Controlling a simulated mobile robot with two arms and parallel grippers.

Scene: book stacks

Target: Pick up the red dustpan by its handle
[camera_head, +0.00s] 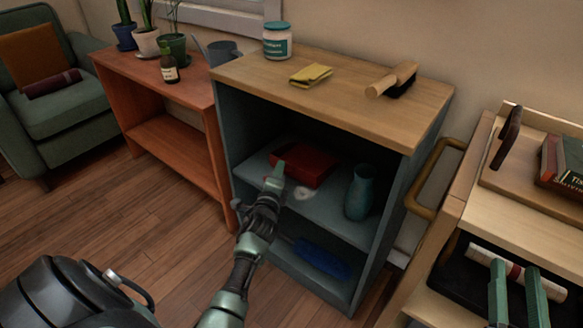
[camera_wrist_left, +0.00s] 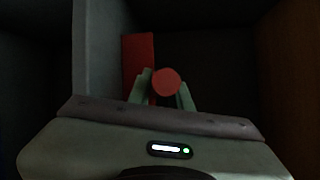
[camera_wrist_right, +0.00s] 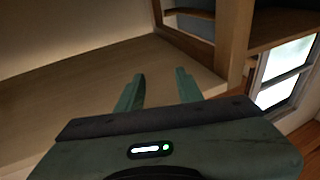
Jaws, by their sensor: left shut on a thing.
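The red dustpan (camera_head: 308,166) lies on the middle shelf of the blue-grey cabinet (camera_head: 400,215). My left gripper (camera_head: 276,176) reaches into the cabinet at the dustpan's near left side. In the left wrist view, its fingers are closed on the round red handle (camera_wrist_left: 166,82), whose end faces the camera. A flat red part of the dustpan (camera_wrist_left: 138,60) shows behind it. The dustpan seems to rest on the shelf; I cannot tell whether it is lifted. My right gripper (camera_head: 519,272) is open and empty above the wooden cart at the right.
A teal vase (camera_head: 360,192) stands right of the dustpan on the same shelf. A blue brush (camera_head: 322,258) lies on the shelf below. A jar (camera_head: 277,40), yellow cloth (camera_head: 311,76) and wooden brush (camera_head: 392,79) are on top. The cart (camera_head: 500,210) holds books.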

